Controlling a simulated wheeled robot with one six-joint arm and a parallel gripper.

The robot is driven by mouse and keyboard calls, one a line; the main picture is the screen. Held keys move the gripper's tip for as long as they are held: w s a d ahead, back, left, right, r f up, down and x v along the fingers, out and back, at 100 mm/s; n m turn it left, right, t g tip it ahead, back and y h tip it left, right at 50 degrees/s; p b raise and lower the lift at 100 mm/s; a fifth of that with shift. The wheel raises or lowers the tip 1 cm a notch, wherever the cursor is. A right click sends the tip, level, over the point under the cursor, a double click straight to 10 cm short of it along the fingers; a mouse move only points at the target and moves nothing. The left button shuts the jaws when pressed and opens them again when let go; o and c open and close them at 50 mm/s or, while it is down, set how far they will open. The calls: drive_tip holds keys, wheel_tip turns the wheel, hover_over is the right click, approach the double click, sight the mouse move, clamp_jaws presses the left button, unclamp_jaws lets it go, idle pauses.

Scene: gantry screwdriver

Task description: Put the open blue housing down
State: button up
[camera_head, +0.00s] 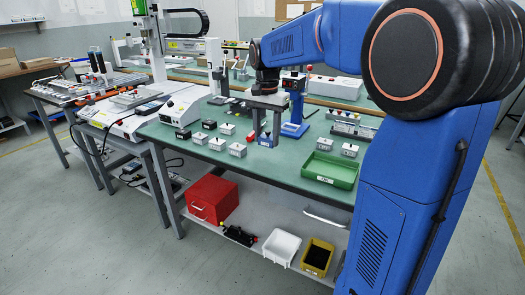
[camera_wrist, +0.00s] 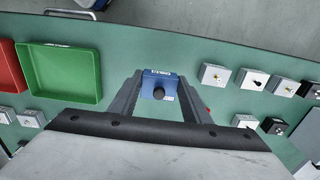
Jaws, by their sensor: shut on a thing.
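The open blue housing (camera_wrist: 153,79) is a small blue box with a pale label and a dark round shape on the side facing the camera. My gripper (camera_wrist: 160,92) is shut on it, one finger on each side. In the head view the housing (camera_head: 265,140) shows as a small blue patch low between the fingers of my gripper (camera_head: 266,134). It is over the green table top (camera_head: 225,165), near the middle of the table. Whether its underside touches the table I cannot tell.
Several grey and black boxes (camera_head: 237,150) stand left of my gripper. A green tray (camera_head: 330,171) lies to the right at the front edge. A blue stand (camera_head: 296,126) is close behind my gripper. Bare green surface lies in front of the housing.

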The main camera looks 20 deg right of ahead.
sight(266, 144)
drive_tip(key=shift+f, duration=3.2)
drive_tip(key=o, duration=1)
drive_tip(key=shift+f, duration=0.1)
